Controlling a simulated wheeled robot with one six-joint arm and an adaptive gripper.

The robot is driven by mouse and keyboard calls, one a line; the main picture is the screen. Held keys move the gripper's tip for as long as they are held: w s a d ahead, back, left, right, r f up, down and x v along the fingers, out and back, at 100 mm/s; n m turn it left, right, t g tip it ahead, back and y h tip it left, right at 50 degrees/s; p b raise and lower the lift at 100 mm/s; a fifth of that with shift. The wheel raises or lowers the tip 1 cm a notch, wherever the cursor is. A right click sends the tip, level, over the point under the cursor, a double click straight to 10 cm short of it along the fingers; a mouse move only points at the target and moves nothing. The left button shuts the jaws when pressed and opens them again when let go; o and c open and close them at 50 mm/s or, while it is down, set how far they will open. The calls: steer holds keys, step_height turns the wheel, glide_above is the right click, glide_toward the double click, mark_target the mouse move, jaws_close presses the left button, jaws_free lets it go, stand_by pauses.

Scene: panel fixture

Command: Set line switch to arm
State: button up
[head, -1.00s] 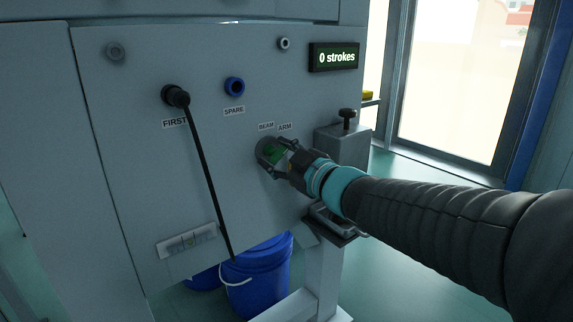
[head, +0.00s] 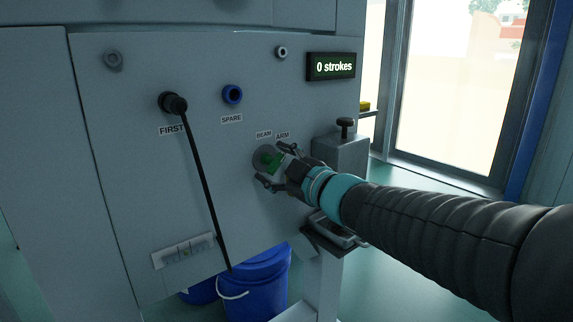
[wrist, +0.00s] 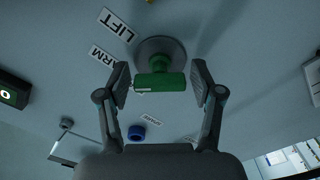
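The line switch is a green handle (head: 272,160) on a round grey base (head: 262,156) on the panel, below the BEAM label (head: 264,134) and ARM label (head: 282,136). In the wrist view the green handle (wrist: 160,84) lies crosswise, with an ARM label (wrist: 103,60) and a LIFT label (wrist: 117,25) to its upper left. I cannot tell which label the handle points to. My gripper (head: 275,165) is open at the switch. In the wrist view its fingers (wrist: 160,76) stand on both sides of the handle, with gaps showing.
A black plug (head: 173,103) with a hanging cable sits above FIRST, left of a blue SPARE socket (head: 232,94). A display (head: 331,66) reads "0 strokes". A grey box with a black knob (head: 346,126) stands right of the switch. Blue buckets (head: 256,288) are below.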

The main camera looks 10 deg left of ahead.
stand_by(0.3)
steer(key=v, duration=1.2)
steer(key=w+d+f+m+t+h, duration=0.1)
steer(key=w+d+f+m+h, duration=0.1)
steer(key=d+f+m+h, duration=0.45)
steer(key=w+d+f+m+t+h, duration=0.1)
steer(key=w+d+f+m+h, duration=0.1)
steer(key=d+f+m+h, duration=0.45)
steer(key=s+d+f+m+g+p, duration=0.1)
steer(key=s+d+m+g, duration=0.1)
steer(key=s, duration=0.4)
steer(key=s+d+f+m+g+p, duration=0.1)
steer(key=s+d+m+g, duration=0.1)
steer(key=s, duration=0.5)
steer(key=s+d+f+m+g+h+p, duration=0.1)
steer(key=s+d+m+g+p, duration=0.1)
steer(key=s+d, duration=0.3)
steer(key=shift+s+d+g, duration=0.3)
steer(key=shift+s+g, duration=0.4)
steer(key=shift+s, duration=0.35)
